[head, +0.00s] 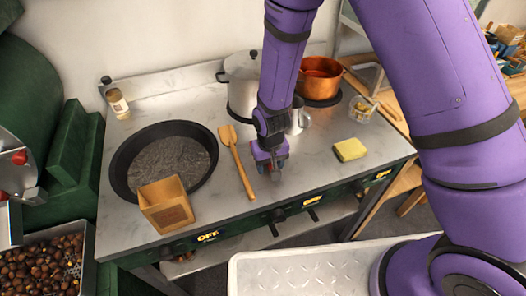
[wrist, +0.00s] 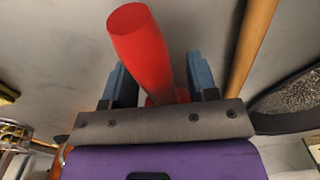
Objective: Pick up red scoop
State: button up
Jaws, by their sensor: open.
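The red scoop shows in the wrist view as a thick red handle (wrist: 140,45) with a rounded end toward the top of the picture. The rest of the scoop is hidden behind my gripper body. In the head view my gripper (head: 270,165) is low over the steel counter, right of the wooden spatula; only a little red shows at it.
A wooden spatula (head: 237,160) lies close to the left of my gripper, beside a black pan (head: 128,155) and a cardboard box (head: 166,204). A steel pot (head: 240,82), metal cup (head: 298,118) and copper pot (head: 320,78) stand behind. A yellow sponge (head: 350,149) lies right.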

jog(key=shift+c, duration=0.4)
grip_shut()
